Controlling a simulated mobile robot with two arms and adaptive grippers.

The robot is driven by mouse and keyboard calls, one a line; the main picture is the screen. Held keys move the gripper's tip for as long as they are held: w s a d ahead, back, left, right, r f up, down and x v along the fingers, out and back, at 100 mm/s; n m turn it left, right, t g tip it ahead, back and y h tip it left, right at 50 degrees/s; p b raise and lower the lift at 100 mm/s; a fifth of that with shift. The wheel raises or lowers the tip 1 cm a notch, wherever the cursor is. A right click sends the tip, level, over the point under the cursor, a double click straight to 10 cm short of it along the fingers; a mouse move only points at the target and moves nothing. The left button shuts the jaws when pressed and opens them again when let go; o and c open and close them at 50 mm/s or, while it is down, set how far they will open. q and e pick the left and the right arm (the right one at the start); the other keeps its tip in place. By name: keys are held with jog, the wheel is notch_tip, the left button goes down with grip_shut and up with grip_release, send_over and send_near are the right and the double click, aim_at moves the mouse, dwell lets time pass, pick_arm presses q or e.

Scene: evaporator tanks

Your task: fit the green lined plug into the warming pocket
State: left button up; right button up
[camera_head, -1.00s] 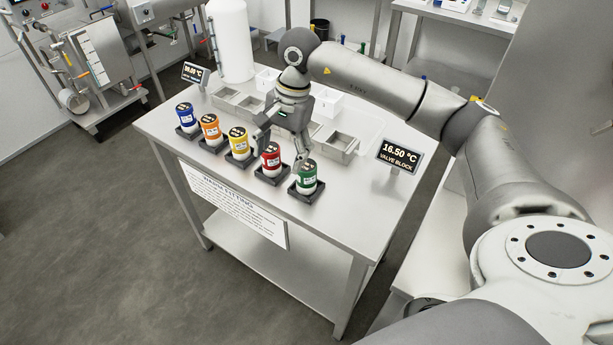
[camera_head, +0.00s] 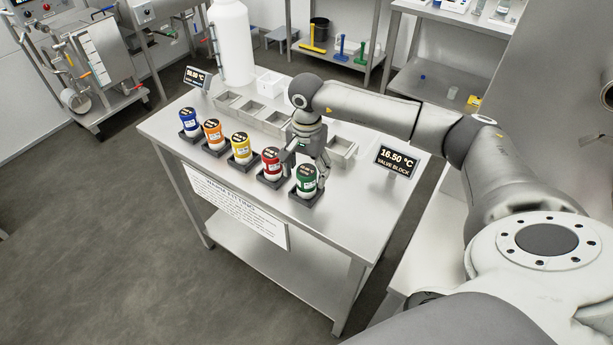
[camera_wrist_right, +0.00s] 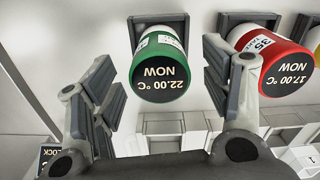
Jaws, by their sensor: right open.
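The green lined plug (camera_head: 306,180) stands upright in a dark square holder at the right end of a row of coloured plugs. My right gripper (camera_head: 304,172) is open just above and behind it. In the right wrist view, the green plug (camera_wrist_right: 160,70) shows between the spread fingers of my right gripper (camera_wrist_right: 158,66), with a gap on both sides; its top reads 22.00 °C NOW. Grey pockets (camera_head: 343,148) stand in a row behind the plugs, partly hidden by my right arm. I cannot tell which is the warming pocket. My left gripper is out of view.
The red plug (camera_head: 271,163) stands close beside the right gripper, with yellow (camera_head: 240,147), orange (camera_head: 213,134) and blue (camera_head: 189,122) plugs further left. A display (camera_head: 396,160) reading 16.50 °C VALVE BLOCK stands at right. The table's (camera_head: 345,205) front right is clear.

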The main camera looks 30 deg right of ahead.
jog(key=shift+f, duration=0.9)
jog(key=shift+c, duration=0.5)
jog(key=c, duration=1)
jog(key=shift+c, duration=0.8)
jog(key=shift+r, duration=0.15)
